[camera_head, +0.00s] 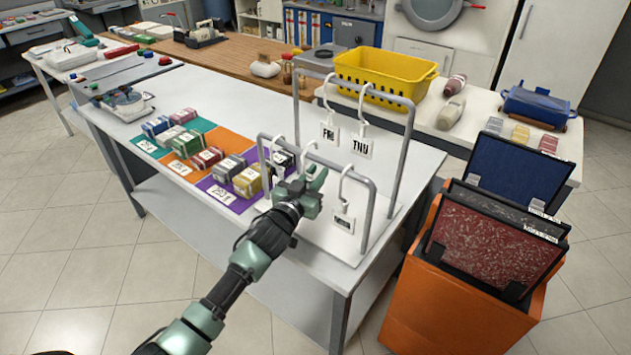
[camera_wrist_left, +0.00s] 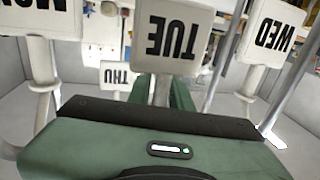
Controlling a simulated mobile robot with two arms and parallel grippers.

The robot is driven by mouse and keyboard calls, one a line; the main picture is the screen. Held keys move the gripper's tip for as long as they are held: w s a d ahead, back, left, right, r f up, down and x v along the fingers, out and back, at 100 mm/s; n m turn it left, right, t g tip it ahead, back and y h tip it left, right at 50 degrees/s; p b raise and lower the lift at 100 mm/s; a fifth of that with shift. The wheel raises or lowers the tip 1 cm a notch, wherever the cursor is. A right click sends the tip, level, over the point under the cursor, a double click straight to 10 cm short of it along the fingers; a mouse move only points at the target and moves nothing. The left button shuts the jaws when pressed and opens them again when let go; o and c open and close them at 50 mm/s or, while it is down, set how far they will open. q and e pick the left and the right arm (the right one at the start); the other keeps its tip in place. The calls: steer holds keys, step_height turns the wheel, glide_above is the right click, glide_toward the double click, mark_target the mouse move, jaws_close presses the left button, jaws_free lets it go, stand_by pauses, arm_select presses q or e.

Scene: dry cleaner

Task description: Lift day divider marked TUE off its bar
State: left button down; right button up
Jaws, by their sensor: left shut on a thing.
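The white TUE divider (camera_wrist_left: 172,38) shows upside down in the middle of the left wrist view. Its stem runs down between the fingers of my left gripper (camera_wrist_left: 165,95), which is shut on it. In the head view my left gripper (camera_head: 308,188) is at the front, lower rack (camera_head: 370,215), and covers the TUE label. A white hook (camera_head: 309,149) shows at the bar just above the gripper. I cannot tell whether it bears on the bar. The MON divider (camera_wrist_left: 38,15) and WED divider (camera_wrist_left: 272,35) are on either side. My right gripper is out of view.
Behind, the FRI divider (camera_head: 330,132) and THU divider (camera_head: 362,146) hang on the taller rack (camera_head: 407,150). Coloured mats with folded bundles (camera_head: 247,181) lie to the left. An orange bin (camera_head: 440,310) with panels stands at right. A yellow basket (camera_head: 385,75) is behind.

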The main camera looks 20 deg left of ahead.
arm_select(q)
steer(key=s+a+b, duration=0.1)
steer(key=s, duration=0.8)
steer(key=s+a+r+b, duration=0.1)
steer(key=s, duration=0.7)
steer(key=shift+s+a+r+b, duration=0.25)
steer(key=shift+s+a+b, duration=0.1)
steer(key=shift+s+a, duration=0.05)
